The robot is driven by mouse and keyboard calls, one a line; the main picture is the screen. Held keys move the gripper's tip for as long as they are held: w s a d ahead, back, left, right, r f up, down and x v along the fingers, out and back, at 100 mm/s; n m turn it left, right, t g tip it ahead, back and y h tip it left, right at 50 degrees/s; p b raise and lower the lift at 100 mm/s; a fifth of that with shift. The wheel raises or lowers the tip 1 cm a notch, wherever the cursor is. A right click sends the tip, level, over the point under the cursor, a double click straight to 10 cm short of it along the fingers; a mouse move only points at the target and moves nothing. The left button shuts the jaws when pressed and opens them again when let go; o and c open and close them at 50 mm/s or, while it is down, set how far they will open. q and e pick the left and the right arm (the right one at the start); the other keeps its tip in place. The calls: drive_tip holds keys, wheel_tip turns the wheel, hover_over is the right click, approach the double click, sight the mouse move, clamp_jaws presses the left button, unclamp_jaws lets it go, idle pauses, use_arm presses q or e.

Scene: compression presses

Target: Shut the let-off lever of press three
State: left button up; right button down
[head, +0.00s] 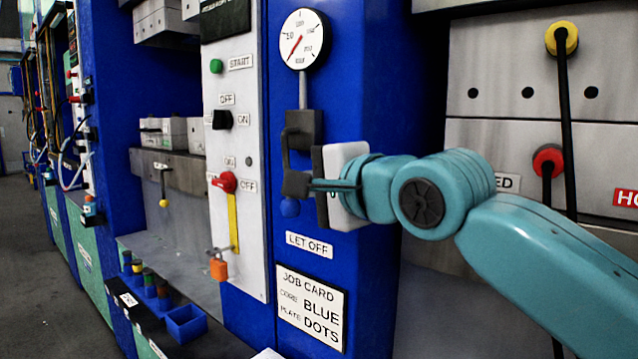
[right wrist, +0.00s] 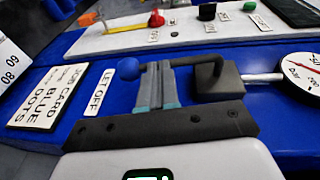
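The let-off lever (head: 286,150) is a dark grey bent handle on the blue column, below the round gauge and above the LET OFF label (head: 309,244). A blue ball (head: 290,207) is at its lower end; the ball also shows in the right wrist view (right wrist: 128,68). In the right wrist view the fingers (right wrist: 158,88) sit between the ball and the dark valve block (right wrist: 218,82). My left gripper is in neither view.
The gauge (head: 303,40) is above the lever. A job card (head: 311,308) is below it. To the left, the white panel (head: 245,130) has a red switch (head: 226,182) and an orange padlock (head: 218,268). Hoses (head: 565,110) hang at the right.

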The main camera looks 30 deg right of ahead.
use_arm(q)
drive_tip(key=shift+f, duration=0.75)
use_arm(e)
drive_tip(key=shift+w+a+f, duration=0.1)
drive_tip(key=shift+w+f, duration=0.1)
drive_tip(key=shift+w, duration=0.05)
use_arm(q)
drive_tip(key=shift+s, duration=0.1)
use_arm(e)
drive_tip(key=shift+w+f, duration=0.1)
drive_tip(key=shift+w, duration=0.05)
wheel_tip(320, 180, up, 20)
drive_tip(key=p, duration=1.2)
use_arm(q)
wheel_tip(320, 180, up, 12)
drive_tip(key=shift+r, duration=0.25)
